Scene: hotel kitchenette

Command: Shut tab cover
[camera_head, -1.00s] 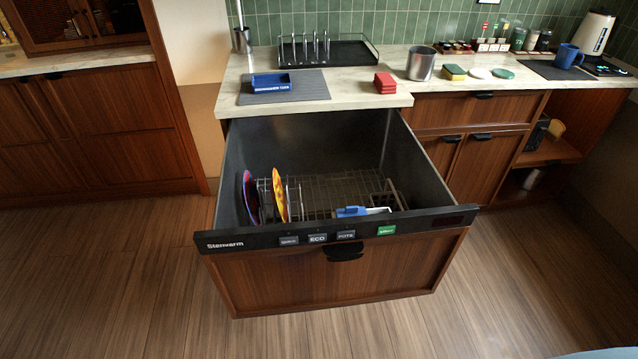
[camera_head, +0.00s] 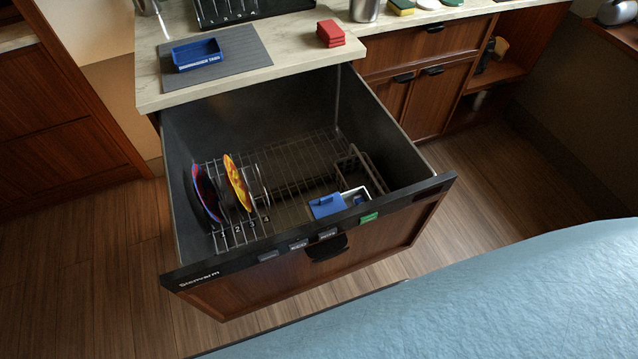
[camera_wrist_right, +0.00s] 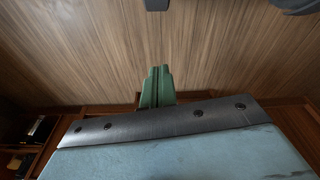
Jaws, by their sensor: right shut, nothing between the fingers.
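The dishwasher drawer (camera_head: 300,262) is pulled out below the worktop. The blue tab cover (camera_head: 327,206) lies inside, near the drawer's front wall. It appears slid or swung to the left of the pale tab compartment (camera_head: 357,195), which looks uncovered. My right gripper (camera_wrist_right: 157,72) shows only in the right wrist view, with its green fingers shut and empty above wooden flooring, away from the cover. My left gripper is in neither view.
My pale blue arm covers the lower right of the head view.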

